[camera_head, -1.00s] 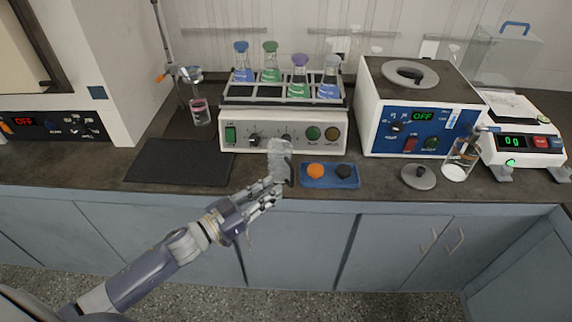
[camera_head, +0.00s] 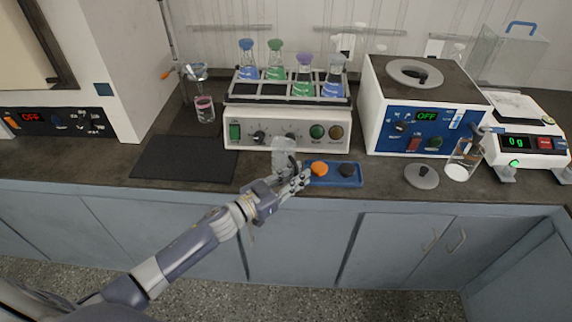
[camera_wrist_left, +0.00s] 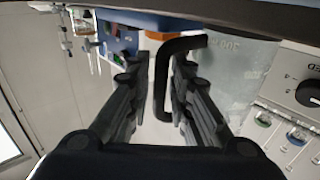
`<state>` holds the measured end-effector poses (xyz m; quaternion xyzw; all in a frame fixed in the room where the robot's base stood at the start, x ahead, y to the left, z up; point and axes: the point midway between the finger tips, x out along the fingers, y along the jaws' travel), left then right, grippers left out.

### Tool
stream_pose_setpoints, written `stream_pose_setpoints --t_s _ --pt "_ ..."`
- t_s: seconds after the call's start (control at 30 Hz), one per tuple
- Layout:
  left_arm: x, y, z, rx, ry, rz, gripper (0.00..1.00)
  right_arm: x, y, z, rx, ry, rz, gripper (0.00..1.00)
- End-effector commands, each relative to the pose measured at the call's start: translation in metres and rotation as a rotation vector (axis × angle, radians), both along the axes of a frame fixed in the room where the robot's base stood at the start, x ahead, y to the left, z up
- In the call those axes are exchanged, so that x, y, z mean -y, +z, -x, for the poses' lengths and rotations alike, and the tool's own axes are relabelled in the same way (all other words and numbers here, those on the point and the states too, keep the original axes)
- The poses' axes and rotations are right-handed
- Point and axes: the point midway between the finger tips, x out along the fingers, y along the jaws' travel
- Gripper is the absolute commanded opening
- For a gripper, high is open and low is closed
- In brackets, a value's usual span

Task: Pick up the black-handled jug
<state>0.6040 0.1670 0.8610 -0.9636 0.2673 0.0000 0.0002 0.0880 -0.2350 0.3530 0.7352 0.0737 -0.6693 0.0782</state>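The clear jug (camera_head: 283,152) stands on the counter in front of the shaker with the flasks. Its black handle (camera_head: 293,163) faces the right and front. In the left wrist view the black handle (camera_wrist_left: 161,85) runs between the two fingers, and the jug's clear, marked body (camera_wrist_left: 235,65) is to the right. My left gripper (camera_head: 299,181) is at the handle, just in front of the jug. In the left wrist view its fingers (camera_wrist_left: 160,90) are apart, with visible gaps beside the handle. My right gripper is not in view.
A blue tray (camera_head: 335,181) with an orange stopper (camera_head: 319,168) and a black one (camera_head: 347,170) lies close to the right of my gripper. The shaker (camera_head: 285,128) stands behind the jug. A dark mat (camera_head: 185,160) lies left. A grey lid (camera_head: 421,177) lies right.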

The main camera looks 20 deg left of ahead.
Motion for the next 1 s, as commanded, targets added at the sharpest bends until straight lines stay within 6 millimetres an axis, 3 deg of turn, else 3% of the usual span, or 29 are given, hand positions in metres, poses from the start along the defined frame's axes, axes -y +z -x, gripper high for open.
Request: stream_pose_setpoints --t_s 0.03,0.13,0.67,1.0 --pt "0.0 0.0 0.0 0.0 0.0 0.0 0.2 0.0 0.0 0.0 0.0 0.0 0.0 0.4" --pt "0.0 0.0 0.0 0.0 0.0 0.0 0.0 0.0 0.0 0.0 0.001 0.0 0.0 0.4" --pt "0.0 0.004 0.0 0.004 -0.001 0.0 0.0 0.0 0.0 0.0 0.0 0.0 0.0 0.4" --pt "0.0 0.022 0.0 0.006 -0.002 -0.001 0.0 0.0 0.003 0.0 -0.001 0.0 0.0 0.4"
